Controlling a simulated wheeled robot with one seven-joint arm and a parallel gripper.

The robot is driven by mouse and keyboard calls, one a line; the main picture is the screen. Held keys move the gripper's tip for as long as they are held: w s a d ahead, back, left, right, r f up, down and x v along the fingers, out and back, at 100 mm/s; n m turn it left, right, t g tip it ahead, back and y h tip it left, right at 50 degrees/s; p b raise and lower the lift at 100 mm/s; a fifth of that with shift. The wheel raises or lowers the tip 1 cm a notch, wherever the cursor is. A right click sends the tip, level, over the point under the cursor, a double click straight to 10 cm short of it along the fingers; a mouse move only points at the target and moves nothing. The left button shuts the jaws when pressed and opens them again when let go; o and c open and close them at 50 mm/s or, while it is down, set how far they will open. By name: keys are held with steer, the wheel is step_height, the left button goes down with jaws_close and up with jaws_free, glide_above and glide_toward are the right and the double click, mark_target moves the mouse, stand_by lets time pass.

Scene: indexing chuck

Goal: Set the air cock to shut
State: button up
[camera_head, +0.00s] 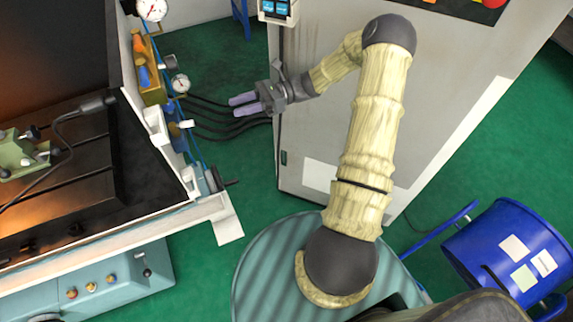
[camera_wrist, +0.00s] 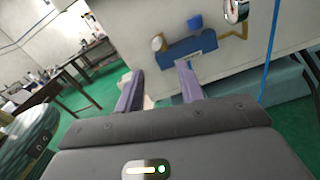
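My gripper (camera_head: 240,104) is open and empty, with its lilac fingers pointing left toward the side of the machine, across a gap. In the wrist view the fingers of my gripper (camera_wrist: 160,70) stand apart with nothing between them. Past them a blue block (camera_wrist: 188,48) on the machine wall carries a blue knob (camera_wrist: 194,22) and a pale round knob (camera_wrist: 157,43). In the head view a blue fitting (camera_head: 174,132) with a pale knob sits on the machine side. I cannot tell which fitting is the air cock or how it is set.
A yellow block (camera_head: 152,88) with orange and blue parts sits farther along the machine side. A gauge (camera_head: 180,83) and dark hoses (camera_head: 215,128) are near my gripper. A grey cabinet (camera_head: 310,130) stands right of it.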

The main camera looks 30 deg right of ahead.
steer(key=s+a+n+g+h+p, duration=0.2)
steer(key=s+n+g+h, duration=0.2)
steer(key=s+n+h, duration=0.65)
steer(key=s+d+r+n+t+h+p, duration=0.1)
steer(key=s+r+n+t+h, duration=0.4)
steer(key=n, duration=0.5)
step_height(320, 180, up, 3)
steer(key=s+d+h, duration=0.1)
steer(key=s+h, duration=0.1)
steer(key=shift+s+t+p, duration=0.3)
